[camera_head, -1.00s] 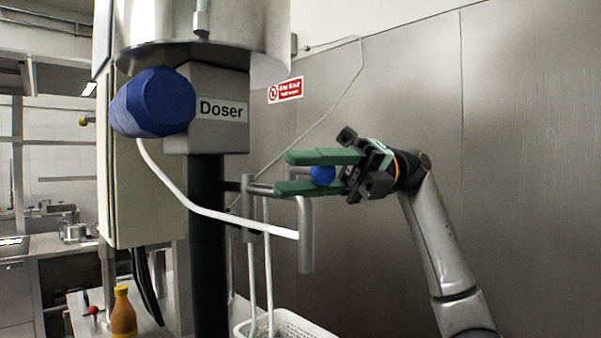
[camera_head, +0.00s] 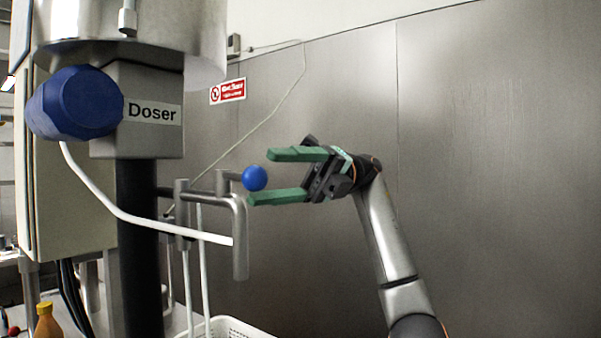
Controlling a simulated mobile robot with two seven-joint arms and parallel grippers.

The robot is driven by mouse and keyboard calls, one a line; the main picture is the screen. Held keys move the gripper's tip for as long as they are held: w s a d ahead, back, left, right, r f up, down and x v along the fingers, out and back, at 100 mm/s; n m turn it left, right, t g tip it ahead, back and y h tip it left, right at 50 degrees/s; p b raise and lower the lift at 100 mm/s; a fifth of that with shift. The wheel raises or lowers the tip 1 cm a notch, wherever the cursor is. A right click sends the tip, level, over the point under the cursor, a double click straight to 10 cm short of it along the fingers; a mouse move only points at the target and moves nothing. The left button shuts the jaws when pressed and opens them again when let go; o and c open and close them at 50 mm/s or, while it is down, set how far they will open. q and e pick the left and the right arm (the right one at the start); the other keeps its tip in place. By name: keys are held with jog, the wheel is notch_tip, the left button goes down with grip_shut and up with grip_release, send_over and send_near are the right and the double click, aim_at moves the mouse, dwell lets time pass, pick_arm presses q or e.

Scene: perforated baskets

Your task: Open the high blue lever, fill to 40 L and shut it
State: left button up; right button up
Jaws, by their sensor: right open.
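A blue ball knob (camera_head: 255,178) sits on the lever at the metal outlet pipe (camera_head: 239,235), beside the grey box labelled Doser (camera_head: 152,112). My right gripper (camera_head: 262,176) is open, with green fingers reaching in from the right. The knob is at the fingertips, level with the gap between the upper and lower finger; I cannot tell whether the lower finger touches it. The lever's arm is mostly hidden behind the knob and pipes. No litre reading shows. My left gripper is not in view.
A large blue cylinder (camera_head: 75,103) juts from the Doser's left side, with a white hose (camera_head: 140,221) below it. A white perforated basket (camera_head: 232,327) is below the outlet. An orange bottle (camera_head: 47,322) stands at lower left. Space by the wall at right is free.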

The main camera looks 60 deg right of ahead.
aim_at(230, 178)
jog(key=shift+s+d+p, duration=0.25)
jog(key=shift+d+p, duration=0.1)
jog(key=shift+d, duration=1.15)
jog(key=shift+s+d+p, duration=0.2)
jog(key=shift+d+p, duration=0.1)
jog(key=shift+d, duration=1.15)
jog(key=shift+a, duration=0.1)
dwell(1.5)
jog(key=s+a+n+t+h+b, duration=0.4)
jog(key=s+n+t+h+b, duration=0.25)
jog(key=n+t, duration=0.6)
jog(key=shift+n+g+h, duration=0.35)
jog(key=shift+n, duration=0.1)
jog(key=p+x, duration=0.4)
jog(key=x, duration=0.7)
jog(key=shift+w+r, duration=0.15)
jog(key=shift+w, duration=0.25)
jog(key=shift+w+a, duration=0.25)
jog(key=shift+w, duration=0.1)
